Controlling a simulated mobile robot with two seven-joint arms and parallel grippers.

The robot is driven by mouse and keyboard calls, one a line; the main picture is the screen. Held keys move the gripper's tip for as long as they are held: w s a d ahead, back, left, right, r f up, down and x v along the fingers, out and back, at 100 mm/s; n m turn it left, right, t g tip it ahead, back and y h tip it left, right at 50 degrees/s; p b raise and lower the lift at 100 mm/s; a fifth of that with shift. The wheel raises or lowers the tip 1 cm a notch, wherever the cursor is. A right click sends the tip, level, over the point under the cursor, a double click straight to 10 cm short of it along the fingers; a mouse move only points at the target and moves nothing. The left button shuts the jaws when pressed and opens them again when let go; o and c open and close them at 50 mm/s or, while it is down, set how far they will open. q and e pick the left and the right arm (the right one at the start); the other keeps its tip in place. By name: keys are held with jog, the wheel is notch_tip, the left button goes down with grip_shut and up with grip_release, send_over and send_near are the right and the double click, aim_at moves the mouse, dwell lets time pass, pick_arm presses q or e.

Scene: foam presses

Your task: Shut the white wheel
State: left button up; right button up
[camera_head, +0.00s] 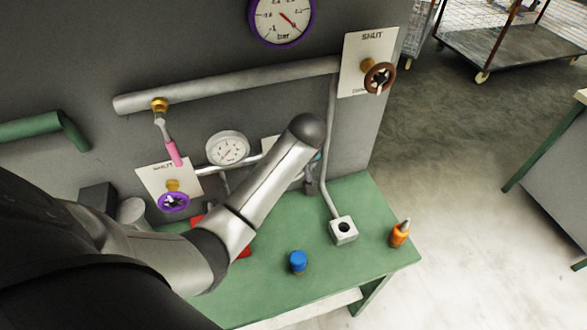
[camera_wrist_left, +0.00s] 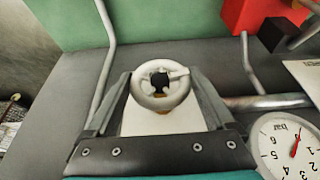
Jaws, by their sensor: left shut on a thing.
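The white wheel (camera_wrist_left: 159,89) shows in the left wrist view, a spoked ring in front of a white plate (camera_wrist_left: 140,124). My left gripper (camera_wrist_left: 160,77) has one finger on each side of its rim and is shut on it. In the head view my left forearm hides the wheel, and only a corner of its plate (camera_head: 269,146) shows. A small part of my left gripper (camera_head: 313,176) shows there below the end of the arm. The turn position of the wheel cannot be read. My right gripper is not in view.
A purple wheel (camera_head: 174,202), a brown wheel (camera_head: 380,77) and a pink-handled lever (camera_head: 172,152) are on the grey panel. A gauge (camera_head: 228,149) is close to my forearm. The green table (camera_head: 270,288) holds a blue-capped object (camera_head: 298,262) and an orange bottle (camera_head: 399,234).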

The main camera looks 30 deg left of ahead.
pick_arm(q)
jog(key=g+y, duration=0.1)
jog(key=m+g+y, duration=0.1)
jog(key=shift+w+g+y, duration=0.2)
jog(key=shift+g+y, duration=0.2)
jog(key=shift+g+y+b, duration=0.75)
jog(key=shift+g+y, duration=0.15)
jog(key=o, duration=1.1)
jog(key=shift+m, duration=0.3)
